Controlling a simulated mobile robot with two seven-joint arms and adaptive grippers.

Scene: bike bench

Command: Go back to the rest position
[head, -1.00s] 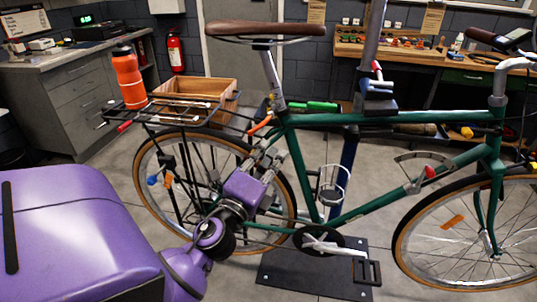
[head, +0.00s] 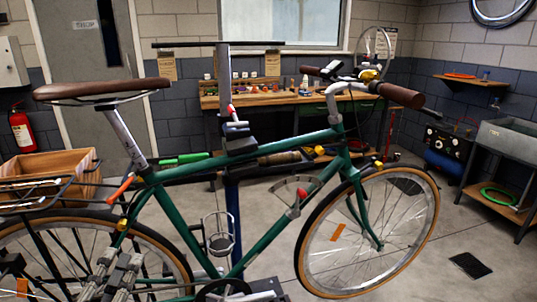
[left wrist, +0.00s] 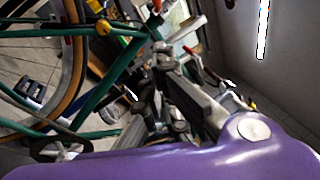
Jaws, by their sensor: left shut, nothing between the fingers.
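My left gripper (head: 112,268) shows at the bottom left of the head view, in front of the bike's rear wheel. It is shut and empty, and its tips point up. I cannot tell how close it is to the wheel. The green bike (head: 285,238) is held on a stand, with its brown saddle (head: 102,90) at left and its front wheel at right. In the left wrist view, grey gripper parts (left wrist: 178,88) fill the middle, with the green frame (left wrist: 108,78) beyond them. My right gripper is not in view.
A workbench (head: 285,99) with small items stands behind the bike. A sink unit (head: 508,140) is at right. A red fire extinguisher (head: 21,129) hangs at left. The floor at lower right is mostly clear.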

